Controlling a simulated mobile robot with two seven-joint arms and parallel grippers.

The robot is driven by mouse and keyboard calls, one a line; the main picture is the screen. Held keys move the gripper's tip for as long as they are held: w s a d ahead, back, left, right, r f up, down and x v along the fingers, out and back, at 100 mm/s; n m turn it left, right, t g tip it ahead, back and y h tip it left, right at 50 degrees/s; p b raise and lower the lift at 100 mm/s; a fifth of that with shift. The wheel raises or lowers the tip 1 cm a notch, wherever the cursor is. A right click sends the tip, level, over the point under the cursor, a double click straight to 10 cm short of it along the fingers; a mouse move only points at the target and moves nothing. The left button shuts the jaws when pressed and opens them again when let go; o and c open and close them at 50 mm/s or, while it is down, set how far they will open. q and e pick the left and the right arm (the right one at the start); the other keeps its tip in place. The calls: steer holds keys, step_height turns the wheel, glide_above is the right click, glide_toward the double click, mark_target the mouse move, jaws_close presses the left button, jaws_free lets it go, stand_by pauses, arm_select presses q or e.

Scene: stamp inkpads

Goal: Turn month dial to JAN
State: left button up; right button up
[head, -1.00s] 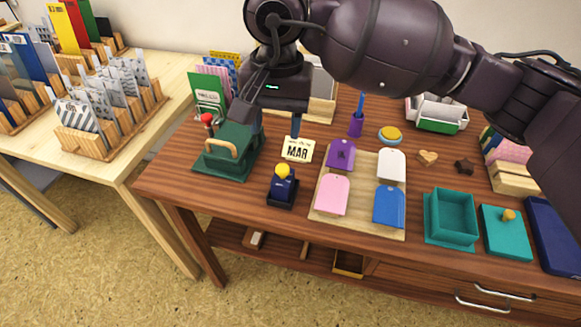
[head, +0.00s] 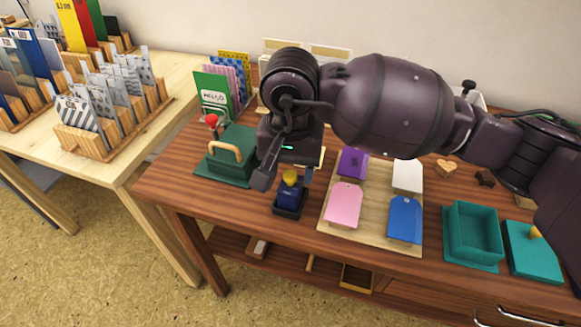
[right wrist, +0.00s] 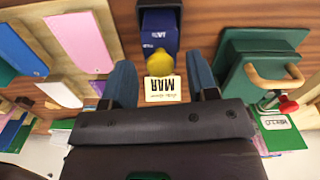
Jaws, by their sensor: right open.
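A navy blue date stamp (head: 289,201) with a yellow knob (head: 290,176) stands on the wooden table. The stamp's blue body (right wrist: 158,30) and yellow knob (right wrist: 160,63) also show in the right wrist view. My right gripper (head: 283,181) is open and empty around the knob, one finger on each side in the picture; I cannot tell whether it touches. The cream card reading MAR (right wrist: 163,90) shows upside down between the fingers in the wrist view. In the head view it is mostly hidden behind my gripper. My left gripper is not in view.
A green press (head: 231,153) with a wooden handle and red knob stands just left of my gripper. A wooden board (head: 374,215) with several coloured tags lies to the right. A teal box (head: 472,232) stands farther right. The table's front edge is close.

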steer(key=shift+f, duration=0.15)
steer(key=c, duration=0.9)
